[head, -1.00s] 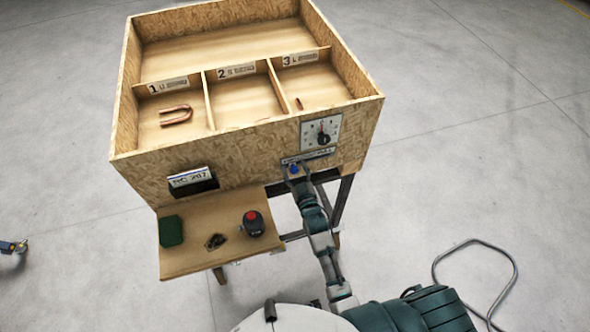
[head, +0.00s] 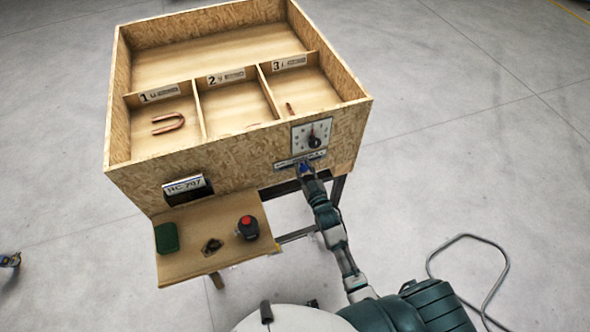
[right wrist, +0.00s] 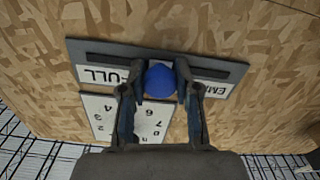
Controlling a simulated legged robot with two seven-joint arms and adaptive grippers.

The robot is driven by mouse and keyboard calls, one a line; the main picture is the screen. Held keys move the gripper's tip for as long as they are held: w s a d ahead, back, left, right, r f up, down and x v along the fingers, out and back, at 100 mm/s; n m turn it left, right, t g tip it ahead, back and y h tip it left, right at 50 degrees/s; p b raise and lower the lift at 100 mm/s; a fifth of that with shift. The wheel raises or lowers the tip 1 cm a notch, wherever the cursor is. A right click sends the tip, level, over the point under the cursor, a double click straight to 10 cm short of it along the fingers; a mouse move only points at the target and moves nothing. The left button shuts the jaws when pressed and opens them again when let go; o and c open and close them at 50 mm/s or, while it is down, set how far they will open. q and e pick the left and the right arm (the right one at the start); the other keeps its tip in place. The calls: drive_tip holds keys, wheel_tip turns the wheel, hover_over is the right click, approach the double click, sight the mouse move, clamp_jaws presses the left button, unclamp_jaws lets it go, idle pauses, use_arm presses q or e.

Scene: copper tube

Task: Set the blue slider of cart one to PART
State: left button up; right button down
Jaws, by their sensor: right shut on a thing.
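The wooden cart (head: 235,155) stands in front of me in the head view. A slider plate (head: 287,166) is on its front wall, under a dial. The blue slider knob (head: 304,168) is near the plate's middle. In the right wrist view the blue knob (right wrist: 160,80) sits between the FULL label (right wrist: 103,75) and the partly covered EMPTY label (right wrist: 212,90). Any middle label is hidden by the knob and fingers. My right gripper (right wrist: 160,85) is shut on the knob, one finger on each side; it also shows in the head view (head: 306,174).
A white dial (head: 312,137) is just above the plate. The cart's front shelf (head: 205,265) holds a green block (head: 166,238), a small dark part (head: 212,246) and a red-topped device (head: 248,228). A copper tube (head: 168,124) lies in compartment 1. A cable (head: 445,245) lies on the floor at right.

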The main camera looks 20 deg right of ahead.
drive_tip(key=c, duration=0.8)
unclamp_jaws()
drive_tip(key=shift+a, duration=0.15)
drive_tip(key=s, duration=1.2)
drive_tip(key=shift+d, duration=0.25)
drive_tip(key=s+a+f+g+b, duration=0.1)
drive_tip(key=s+f+g, duration=0.2)
drive_tip(key=f, duration=0.8)
drive_tip(key=s+f+g, duration=0.2)
drive_tip(key=s+f, duration=0.2)
drive_tip(key=f, duration=0.8)
drive_tip(key=s+a+f+g+b, duration=0.1)
drive_tip(key=s+f+g, duration=0.2)
drive_tip(key=f, duration=0.8)
drive_tip(key=s+d+f+g, duration=0.1)
drive_tip(key=s+f+g, duration=0.2)
drive_tip(key=s+f, duration=0.4)
drive_tip(key=s+d+f+g+b, duration=0.1)
drive_tip(key=s+f+g, duration=0.2)
drive_tip(key=s+f, duration=0.4)
drive_tip(key=s+d+f+g+b, duration=0.1)
drive_tip(key=s+f, duration=0.5)
drive_tip(key=s, duration=1.1)
drive_tip(key=shift+s+d+f+g+h, duration=0.25)
drive_tip(key=shift+d+f+g, duration=0.2)
drive_tip(key=shift+g, duration=0.55)
